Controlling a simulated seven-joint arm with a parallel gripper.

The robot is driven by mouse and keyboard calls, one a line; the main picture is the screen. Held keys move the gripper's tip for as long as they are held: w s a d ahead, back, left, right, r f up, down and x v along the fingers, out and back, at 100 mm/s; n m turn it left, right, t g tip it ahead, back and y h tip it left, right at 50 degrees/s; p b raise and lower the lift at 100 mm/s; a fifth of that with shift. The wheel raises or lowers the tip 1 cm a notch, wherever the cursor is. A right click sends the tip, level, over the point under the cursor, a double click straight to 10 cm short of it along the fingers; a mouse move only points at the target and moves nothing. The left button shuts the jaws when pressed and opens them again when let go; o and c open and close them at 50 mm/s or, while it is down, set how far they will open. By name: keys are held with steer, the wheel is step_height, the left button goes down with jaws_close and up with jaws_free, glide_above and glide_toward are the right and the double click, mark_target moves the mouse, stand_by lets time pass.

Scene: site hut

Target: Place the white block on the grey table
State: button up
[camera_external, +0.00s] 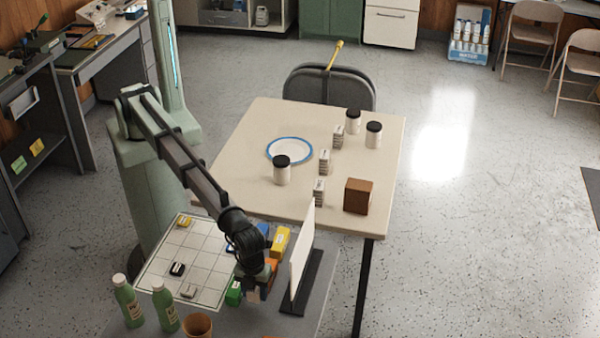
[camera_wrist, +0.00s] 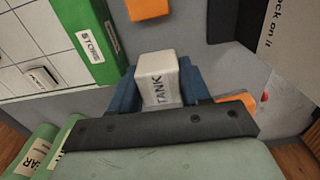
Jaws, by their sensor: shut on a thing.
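A white block (camera_wrist: 157,78) labelled TANK sits between the blue fingers of my gripper (camera_wrist: 156,88) in the wrist view, and the gripper is shut on it. In the external view my gripper (camera_external: 255,284) is low over the grey table (camera_external: 262,322), between a green block (camera_external: 234,292) and a standing white board (camera_external: 302,246). The arm and fingers mostly hide the white block there. I cannot tell whether it touches the grey table.
Blue, yellow and orange blocks stand close behind my gripper. A white grid sheet (camera_external: 188,252) with small blocks lies left. Green bottles (camera_external: 128,302) and a brown cup (camera_external: 197,325) stand in front. A cream table (camera_external: 240,190) with jars, a plate and a brown box is behind.

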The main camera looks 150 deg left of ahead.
mark_target(257, 307)
steer(key=shift+f, duration=2.25)
steer(key=shift+f, duration=0.1)
steer(key=o, duration=1.1)
step_height(257, 307, up, 12)
steer(key=shift+r, duration=0.15)
